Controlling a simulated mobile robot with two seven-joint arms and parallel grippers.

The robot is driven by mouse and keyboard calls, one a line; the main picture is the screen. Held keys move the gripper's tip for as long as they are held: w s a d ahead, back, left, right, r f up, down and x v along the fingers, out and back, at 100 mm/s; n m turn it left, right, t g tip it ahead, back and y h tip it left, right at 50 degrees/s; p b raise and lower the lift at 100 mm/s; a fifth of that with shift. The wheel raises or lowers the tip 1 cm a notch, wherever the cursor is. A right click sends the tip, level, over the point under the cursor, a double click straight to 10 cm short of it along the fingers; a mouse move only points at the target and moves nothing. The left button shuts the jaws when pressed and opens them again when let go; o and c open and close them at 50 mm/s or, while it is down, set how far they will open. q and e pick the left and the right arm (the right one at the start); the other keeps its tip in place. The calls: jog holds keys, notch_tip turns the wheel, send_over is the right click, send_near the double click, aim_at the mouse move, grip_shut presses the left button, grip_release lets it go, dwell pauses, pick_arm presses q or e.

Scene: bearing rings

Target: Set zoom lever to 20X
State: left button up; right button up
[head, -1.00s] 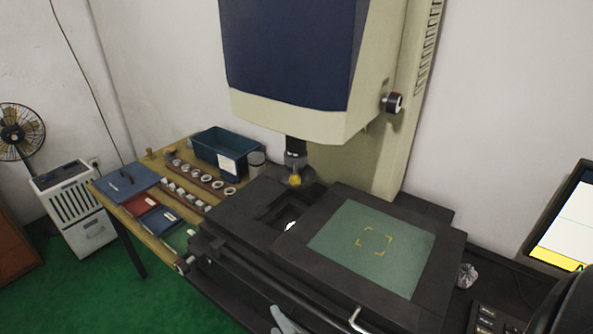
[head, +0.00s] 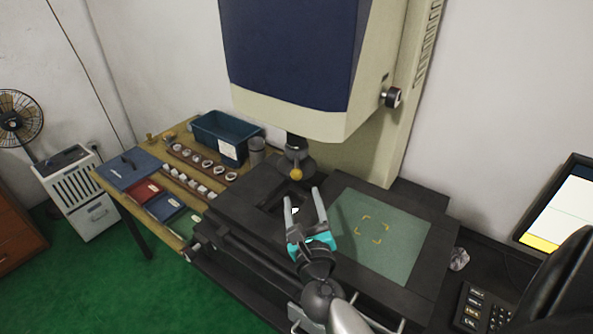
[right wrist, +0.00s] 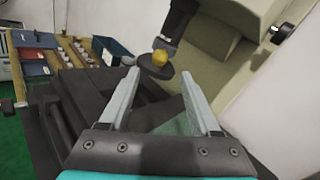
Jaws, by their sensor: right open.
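The zoom lever, a small yellow knob (head: 296,174), sits on the dark lens unit (head: 297,152) under the machine's head. The knob also shows in the right wrist view (right wrist: 160,58), beyond and between my fingertips. My right gripper (head: 302,198) is open and empty, its fingers pointing up toward the knob from below and in front. It is apart from the knob. In the right wrist view the two pale fingers (right wrist: 160,85) are spread wide. My left gripper is not in view. No scale marking near the knob is legible.
The measuring stage with a green mat (head: 385,235) lies right of my right gripper. The machine's blue and cream head (head: 290,60) hangs above. A wooden table (head: 183,215) at left holds rings, folders and a blue bin (head: 222,135). A monitor (head: 565,210) stands at right.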

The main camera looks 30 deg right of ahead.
aim_at(297, 178)
jog(key=x, duration=0.9)
jog(key=shift+w+d, duration=0.1)
jog(key=shift+w, duration=0.2)
grip_shut()
dwell(1.1)
